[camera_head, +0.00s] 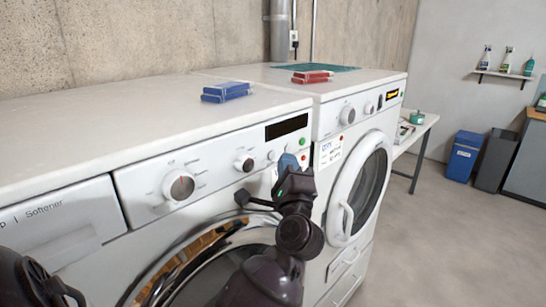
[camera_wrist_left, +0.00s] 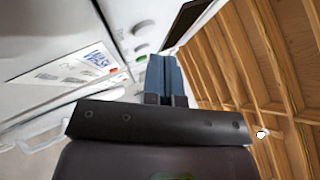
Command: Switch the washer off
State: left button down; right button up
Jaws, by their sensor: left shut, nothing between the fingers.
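The washer (camera_head: 150,180) is the white front machine with a drawer marked "Softener". At the right end of its panel are a dark display (camera_head: 286,127), a green button (camera_head: 301,141) and a red button (camera_head: 303,157). The green button (camera_wrist_left: 141,59) and red button (camera_wrist_left: 113,71) also show in the left wrist view, left of the fingers. My left gripper (camera_head: 288,160) is shut and empty, its blue fingers in front of the panel just left of the red button. Its fingers (camera_wrist_left: 165,75) hide part of the panel. I cannot tell whether they touch it. My right gripper is not in view.
A second white machine (camera_head: 362,120) with a round door stands close on the right. Blue boxes (camera_head: 226,91) and red boxes (camera_head: 312,77) lie on the tops. Farther right are a small table (camera_head: 415,127), a blue bin (camera_head: 463,157) and open floor.

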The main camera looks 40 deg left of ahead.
pick_arm(q)
jog(key=d+b, duration=0.1)
jog(key=d, duration=0.1)
jog(key=d+b, duration=0.1)
jog(key=d, duration=0.2)
jog(key=shift+s+d, duration=0.2)
jog(key=shift+d, duration=0.1)
dwell(0.4)
